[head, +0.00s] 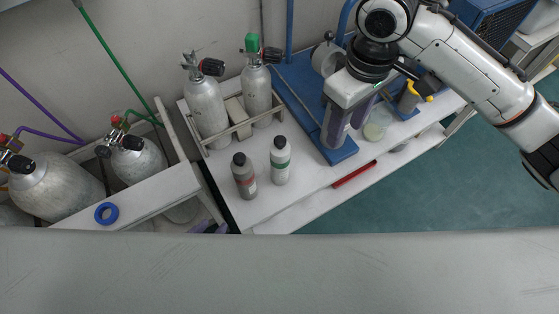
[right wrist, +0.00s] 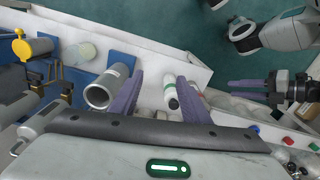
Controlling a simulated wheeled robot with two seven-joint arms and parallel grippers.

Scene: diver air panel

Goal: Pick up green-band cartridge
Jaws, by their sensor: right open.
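The green-band cartridge (head: 280,160), white with a dark cap, stands upright on the white bench in the head view. It also shows beyond the fingers in the right wrist view (right wrist: 170,90). My right gripper (head: 350,114) is above the blue base, to the right of the cartridge and apart from it. In the right wrist view its two purple fingers (right wrist: 155,98) are spread with nothing held. My left gripper (head: 210,228) shows only as purple tips at the bench's front edge, partly hidden by the grey panel. In the right wrist view (right wrist: 248,91) its fingers look apart and empty.
A grey red-band cartridge (head: 244,177) stands just left of the green-band one. Two cylinders (head: 207,105) stand in a rack behind. A grey tube (right wrist: 100,94) rises from the blue base (head: 300,92). A red bar (head: 354,174) lies along the bench's right side.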

